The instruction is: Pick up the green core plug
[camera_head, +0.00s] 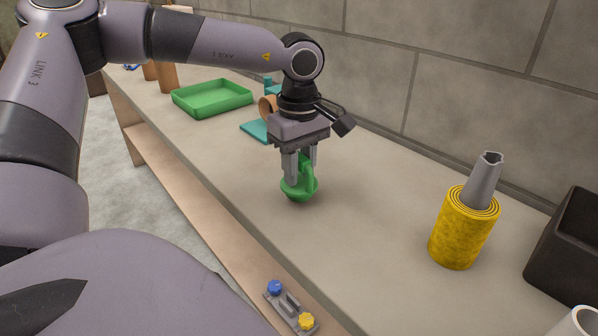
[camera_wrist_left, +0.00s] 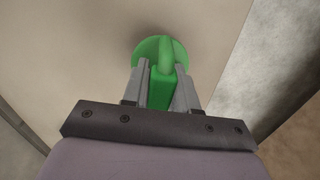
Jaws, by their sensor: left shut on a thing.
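The green core plug (camera_head: 299,189) is at the middle of the bench top, with a rounded base and a narrower upright part. My left gripper (camera_head: 299,171) points down from above and is shut on the upright part. In the left wrist view the plug (camera_wrist_left: 164,88) sits between the two fingers of my left gripper (camera_wrist_left: 164,78). I cannot tell whether its base touches the bench. My right gripper is not in view.
A green tray (camera_head: 212,98) lies farther back on the bench (camera_head: 350,245). A yellow roll (camera_head: 463,236) with a grey cone (camera_head: 484,182) stands at right, near a black bin (camera_head: 570,250). A grey holder with blue and yellow knobs (camera_head: 290,306) is at the front edge.

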